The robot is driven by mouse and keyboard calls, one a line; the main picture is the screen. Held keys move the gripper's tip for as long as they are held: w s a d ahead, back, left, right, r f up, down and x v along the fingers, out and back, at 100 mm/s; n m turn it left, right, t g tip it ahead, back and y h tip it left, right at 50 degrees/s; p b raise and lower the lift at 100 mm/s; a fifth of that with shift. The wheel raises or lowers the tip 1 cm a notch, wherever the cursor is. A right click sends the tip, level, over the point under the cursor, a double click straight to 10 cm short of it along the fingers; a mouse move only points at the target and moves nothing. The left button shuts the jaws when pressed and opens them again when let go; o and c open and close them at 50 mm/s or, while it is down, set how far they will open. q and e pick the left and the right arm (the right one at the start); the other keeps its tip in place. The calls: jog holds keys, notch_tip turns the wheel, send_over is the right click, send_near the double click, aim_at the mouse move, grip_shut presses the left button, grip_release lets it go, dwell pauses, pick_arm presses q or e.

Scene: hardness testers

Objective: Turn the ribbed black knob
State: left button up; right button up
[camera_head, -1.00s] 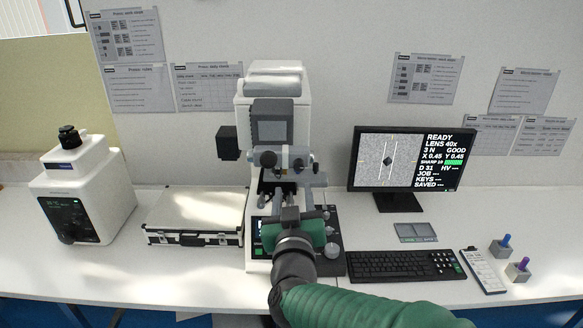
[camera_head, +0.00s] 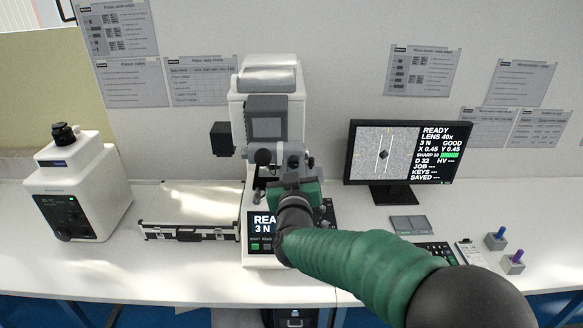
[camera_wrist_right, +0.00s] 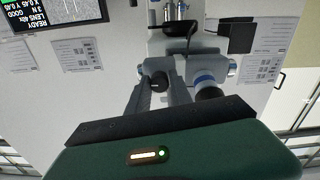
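The ribbed black knob (camera_wrist_right: 158,83) shows in the right wrist view, on the front of the tester's measuring head. It lies between the fingertips of my right gripper (camera_wrist_right: 157,90), one finger on each side. The fingers stand apart, and I cannot tell whether they touch it. In the head view my right gripper (camera_head: 293,165) is up against the front of the white hardness tester (camera_head: 268,84), right of the black eyepiece (camera_head: 263,157), and largely covers the knob. The eyepiece also shows beside the right finger in the wrist view (camera_wrist_right: 208,92). My left gripper is not in view.
A monitor (camera_head: 408,152) and a small grey tray (camera_head: 408,224) stand to the right. A silver case (camera_head: 190,212) and a second white device (camera_head: 75,190) stand to the left.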

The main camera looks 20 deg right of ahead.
jog(key=shift+d+f, duration=0.1)
jog(key=shift+d, duration=0.2)
grip_shut()
jog(key=shift+a+f+b, duration=0.15)
jog(key=shift+a+b, duration=0.05)
jog(key=shift+b, duration=0.15)
jog(key=m+b, duration=0.3)
jog(key=m, duration=0.1)
jog(key=shift+a+f, duration=0.1)
jog(key=shift+a, duration=0.05)
jog(key=shift+m, duration=0.3)
jog(key=o, duration=0.8)
grip_release()
jog(key=shift+r, duration=0.2)
jog(key=shift+c, duration=0.2)
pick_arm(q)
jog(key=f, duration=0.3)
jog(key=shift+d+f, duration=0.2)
